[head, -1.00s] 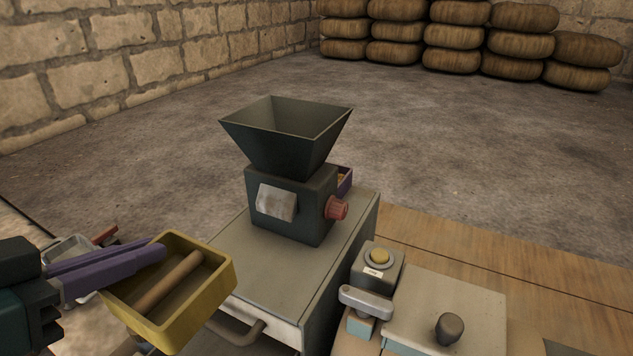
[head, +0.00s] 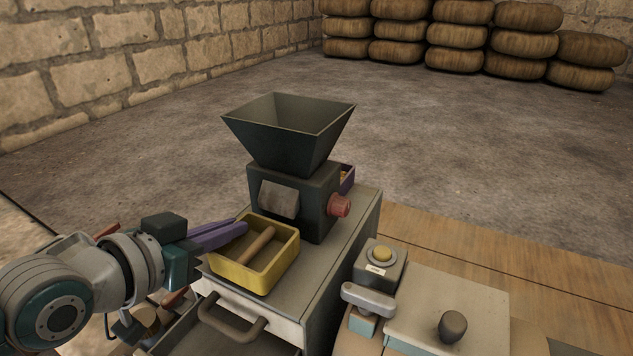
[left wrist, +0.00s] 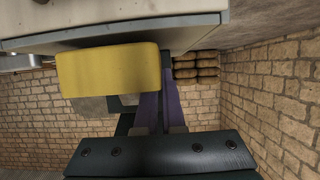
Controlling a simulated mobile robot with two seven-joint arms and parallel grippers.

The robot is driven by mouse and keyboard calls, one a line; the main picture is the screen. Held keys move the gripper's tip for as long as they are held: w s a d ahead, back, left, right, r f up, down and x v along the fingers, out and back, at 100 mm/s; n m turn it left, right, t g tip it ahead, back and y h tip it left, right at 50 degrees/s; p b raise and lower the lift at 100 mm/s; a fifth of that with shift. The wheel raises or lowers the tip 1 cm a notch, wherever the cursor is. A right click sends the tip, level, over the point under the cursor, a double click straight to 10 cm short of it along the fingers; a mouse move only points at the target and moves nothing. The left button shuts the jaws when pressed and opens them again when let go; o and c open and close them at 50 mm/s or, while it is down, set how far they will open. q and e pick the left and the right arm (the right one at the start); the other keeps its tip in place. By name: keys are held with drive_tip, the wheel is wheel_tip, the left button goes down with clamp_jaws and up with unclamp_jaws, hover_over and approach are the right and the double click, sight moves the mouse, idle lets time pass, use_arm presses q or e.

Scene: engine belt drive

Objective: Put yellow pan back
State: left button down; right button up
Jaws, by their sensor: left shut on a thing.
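The yellow pan (head: 243,274) is an open rectangular tray with a brown rod lying across its inside. It is at the front left edge of the cabinet top (head: 318,272), in front of the dark grinder (head: 318,210) with its hopper. I cannot tell whether it touches the top. My left gripper (head: 240,229) has its purple fingers shut on the pan's left back side. In the left wrist view the pan (left wrist: 108,70) shows as a yellow block beside the purple fingers (left wrist: 160,85).
A drawer front with a handle (head: 232,322) is below the pan. A box with a yellow button (head: 381,256) and a pale lidded unit with a dark knob (head: 452,327) stand at the right.

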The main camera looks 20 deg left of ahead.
use_arm(q)
drive_tip(key=shift+w+f, duration=0.2)
drive_tip(key=shift+f, duration=0.1)
drive_tip(key=shift+f, duration=0.1)
drive_tip(key=c, duration=1)
unclamp_jaws()
drive_tip(key=shift+s+r, duration=0.25)
drive_tip(key=d+p+v, duration=0.1)
drive_tip(key=p+v, duration=0.1)
drive_tip(key=v, duration=0.9)
drive_tip(key=s+d+g, duration=0.2)
drive_tip(key=s+g, duration=0.1)
drive_tip(key=s, duration=0.1)
drive_tip(key=s+d+g, duration=0.3)
drive_tip(key=s+d+m+g+y, duration=0.1)
drive_tip(key=s+d+g, duration=0.1)
drive_tip(key=s+g, duration=0.1)
drive_tip(key=shift+s+d+f+g, duration=0.15)
drive_tip(key=shift+s+g, duration=0.05)
drive_tip(key=shift+s, duration=0.2)
drive_tip(key=shift+s+d+f+g, duration=0.1)
drive_tip(key=shift+s+f+g, duration=0.1)
drive_tip(key=shift+s, duration=0.2)
